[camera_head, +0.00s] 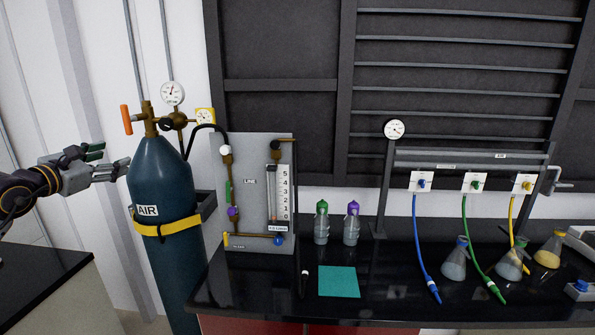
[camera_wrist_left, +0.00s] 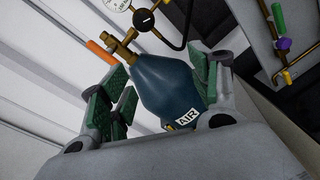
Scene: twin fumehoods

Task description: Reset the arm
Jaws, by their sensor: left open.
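My left gripper (camera_head: 108,163) comes in from the left in the head view, level with the upper part of the dark blue AIR cylinder (camera_head: 160,178). Its fingers are spread and nothing shows between them; the tips appear close to the cylinder's left side, and I cannot tell whether they touch. In the left wrist view, the green-padded fingers (camera_wrist_left: 160,100) stand apart with the cylinder (camera_wrist_left: 163,85) seen between and beyond them. The cylinder's brass valve has an orange handle (camera_head: 126,119). My right gripper is not in view.
A flow panel (camera_head: 258,205) stands right of the cylinder on the black bench. Two capped bottles (camera_head: 321,225), a teal mat (camera_head: 338,282), blue, green and yellow hoses, and several flasks (camera_head: 455,262) are on the bench. Another dark counter (camera_head: 40,280) lies below my left arm.

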